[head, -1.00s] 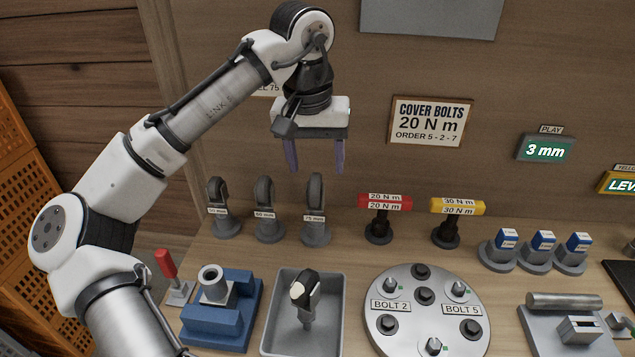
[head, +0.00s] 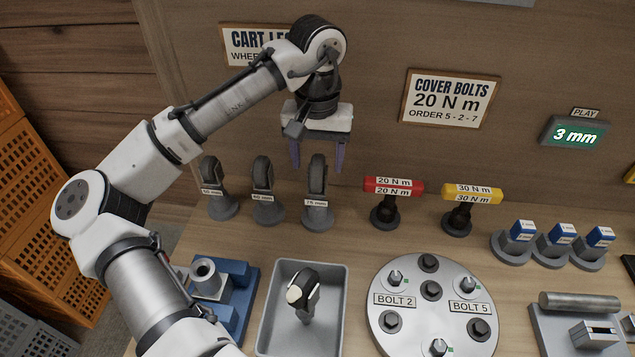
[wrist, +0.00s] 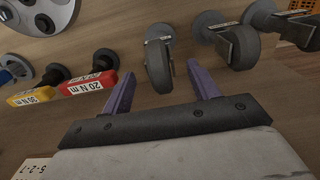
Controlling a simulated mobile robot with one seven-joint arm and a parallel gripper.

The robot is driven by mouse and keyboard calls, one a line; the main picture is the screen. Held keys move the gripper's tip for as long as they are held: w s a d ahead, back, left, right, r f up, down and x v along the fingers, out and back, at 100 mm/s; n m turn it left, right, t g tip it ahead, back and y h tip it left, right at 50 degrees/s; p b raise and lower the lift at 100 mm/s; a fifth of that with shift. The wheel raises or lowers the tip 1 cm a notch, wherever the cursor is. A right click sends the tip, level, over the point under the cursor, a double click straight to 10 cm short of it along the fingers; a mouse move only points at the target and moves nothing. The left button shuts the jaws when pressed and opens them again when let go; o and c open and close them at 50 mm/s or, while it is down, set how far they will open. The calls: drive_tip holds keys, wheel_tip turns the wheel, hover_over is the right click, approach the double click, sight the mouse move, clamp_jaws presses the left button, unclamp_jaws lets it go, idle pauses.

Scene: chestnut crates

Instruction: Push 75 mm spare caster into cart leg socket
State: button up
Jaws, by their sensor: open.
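The 75 mm caster (head: 317,190), a dark wheel in a grey fork, stands upright in a round holder in the caster row. My gripper (head: 317,168) is open and empty, pointing down at this caster. In the head view its two purple fingers appear on either side of the wheel's top. In the wrist view the caster (wrist: 159,62) lies between and beyond the fingertips; I cannot tell whether they touch it. A light block with an upright tube (head: 204,268), seemingly the cart leg socket, sits in a blue vise (head: 237,310), partly hidden by my arm.
The 60 mm (head: 263,190) and 50 mm (head: 214,190) casters stand close to the left. Red (head: 393,186) and yellow (head: 472,193) torque tools stand to the right. A grey tray (head: 341,310) in front holds a loose caster-like part (head: 303,290). A round bolt plate (head: 400,328) is beside it.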

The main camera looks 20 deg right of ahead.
sight(318, 177)
drive_tip(key=shift+w+f+p, duration=0.15)
drive_tip(key=shift+f+p, duration=0.75)
drive_tip(key=shift+f, duration=2)
drive_tip(key=shift+d, duration=0.1)
drive_tip(key=c, duration=1.3)
drive_tip(key=shift+o, duration=0.2)
drive_tip(key=shift+r, duration=0.15)
wheel_tip(318, 177, up, 20)
drive_tip(key=b, duration=0.2)
